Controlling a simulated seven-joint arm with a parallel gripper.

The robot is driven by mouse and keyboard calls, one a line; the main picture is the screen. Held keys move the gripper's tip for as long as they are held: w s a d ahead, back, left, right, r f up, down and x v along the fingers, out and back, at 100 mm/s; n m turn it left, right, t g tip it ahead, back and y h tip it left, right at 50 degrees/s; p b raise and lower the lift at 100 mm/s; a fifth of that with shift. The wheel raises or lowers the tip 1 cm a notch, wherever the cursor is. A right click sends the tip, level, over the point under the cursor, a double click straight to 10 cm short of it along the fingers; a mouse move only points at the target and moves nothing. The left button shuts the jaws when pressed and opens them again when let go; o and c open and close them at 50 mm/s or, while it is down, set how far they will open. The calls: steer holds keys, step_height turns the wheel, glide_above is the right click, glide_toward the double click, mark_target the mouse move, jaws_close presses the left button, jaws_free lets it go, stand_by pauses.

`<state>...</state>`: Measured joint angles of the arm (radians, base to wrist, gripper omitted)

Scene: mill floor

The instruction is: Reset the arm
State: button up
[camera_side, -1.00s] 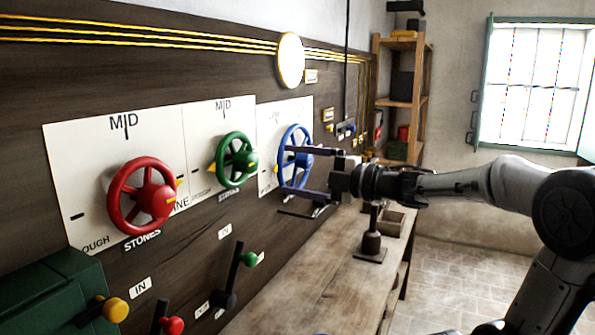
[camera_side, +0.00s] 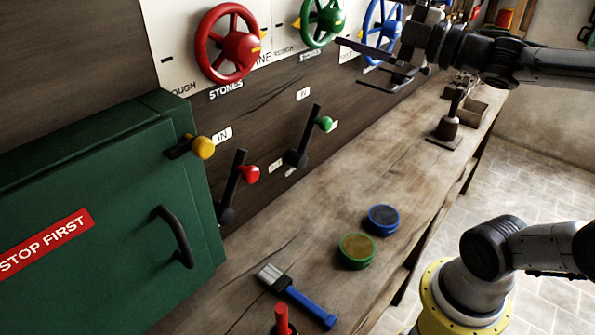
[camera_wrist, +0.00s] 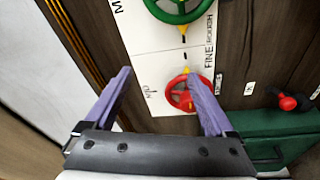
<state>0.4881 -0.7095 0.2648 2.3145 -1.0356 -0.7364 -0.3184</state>
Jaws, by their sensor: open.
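My gripper (camera_side: 362,62) is open and empty at the top of the side view, in front of the panel near the blue handwheel (camera_side: 368,22). Its fingers overlap the wheel's lower part in the picture; I cannot tell whether they touch it. In the wrist view the two purple fingers of my gripper (camera_wrist: 157,76) stand wide apart with nothing held. A red handwheel (camera_wrist: 180,104) shows beside the right fingertip and a green handwheel (camera_wrist: 180,14) at the top. The red (camera_side: 228,72) and green (camera_side: 323,40) wheels also show in the side view.
A green cabinet (camera_side: 110,190) juts out at the left. Levers with red (camera_side: 249,174) and green (camera_side: 324,123) knobs stick out of the panel. The bench (camera_side: 330,235) holds a brush (camera_side: 310,304), green-rimmed (camera_side: 356,251) and blue (camera_side: 383,219) round tins, and a dark stand (camera_side: 447,128).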

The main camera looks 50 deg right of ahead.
steer(key=s+a+f+m+g+h, duration=0.1)
steer(key=s+f+m+g, duration=0.5)
steer(key=f, duration=0.4)
steer(key=s+a+f+m+g+h, duration=0.1)
steer(key=s+f+m+g, duration=0.6)
steer(key=s+f+m, duration=0.2)
step_height(320, 180, down, 2)
steer(key=shift+s+a+f+m+h, duration=0.15)
steer(key=shift+a+m+h, duration=0.15)
steer(key=shift+m, duration=0.4)
